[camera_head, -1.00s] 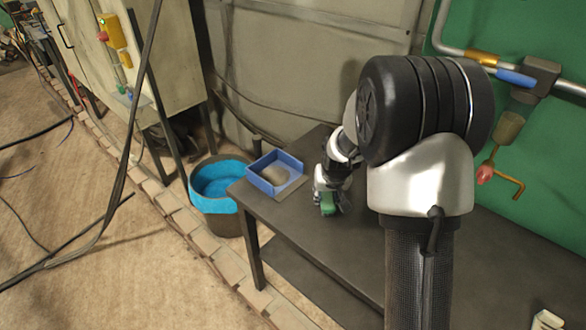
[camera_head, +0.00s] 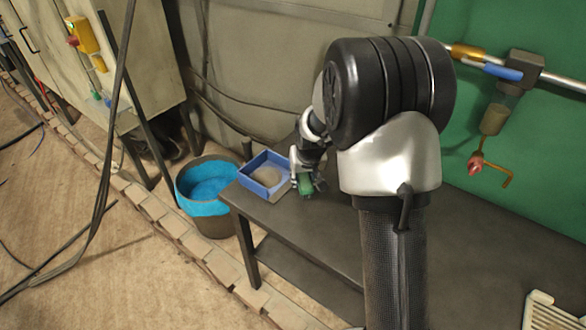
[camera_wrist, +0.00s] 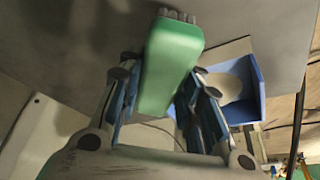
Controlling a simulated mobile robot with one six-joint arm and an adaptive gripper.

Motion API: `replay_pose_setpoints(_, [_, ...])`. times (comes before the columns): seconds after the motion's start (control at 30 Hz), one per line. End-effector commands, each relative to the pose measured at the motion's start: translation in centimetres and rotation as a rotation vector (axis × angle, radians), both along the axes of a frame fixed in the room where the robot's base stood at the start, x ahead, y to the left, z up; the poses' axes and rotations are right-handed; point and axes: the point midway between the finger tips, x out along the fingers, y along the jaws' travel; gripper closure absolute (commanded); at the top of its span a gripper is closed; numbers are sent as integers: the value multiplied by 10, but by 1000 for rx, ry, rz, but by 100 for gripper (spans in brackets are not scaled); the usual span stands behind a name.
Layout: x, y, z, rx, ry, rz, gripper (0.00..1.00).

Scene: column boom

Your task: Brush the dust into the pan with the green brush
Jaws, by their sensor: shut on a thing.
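My gripper (camera_wrist: 160,100) is shut on the green brush (camera_wrist: 172,62), whose green block fills the middle of the wrist view with grey bristle tufts at its far end. In the head view the green brush (camera_head: 305,184) shows below my gripper (camera_head: 307,172), just right of the blue pan. The blue pan (camera_head: 283,157) sits at the table's far left corner, and it also shows in the wrist view (camera_wrist: 254,77). A tan-grey patch, likely dust (camera_head: 267,176), lies inside the pan. I cannot tell whether the brush touches the table.
The dark table (camera_head: 330,262) has free room toward the right. A bin with a blue liner (camera_head: 207,182) stands on the floor left of the table. A pale slatted object (camera_head: 548,312) lies at the lower right. Green panel and pipes stand behind.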

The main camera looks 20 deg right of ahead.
Motion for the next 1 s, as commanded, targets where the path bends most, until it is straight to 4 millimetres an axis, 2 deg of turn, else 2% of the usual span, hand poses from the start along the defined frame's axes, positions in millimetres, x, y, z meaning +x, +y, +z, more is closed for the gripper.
replay_pose_setpoints(0.1, [2, 1, 15, 0, -3, 1, 90])
replay_pose_setpoints(0.5, [4, 2, 47, -1, -3, 3, 90])
replay_pose_setpoints(1.0, [5, 2, 48, -1, -2, 3, 90])
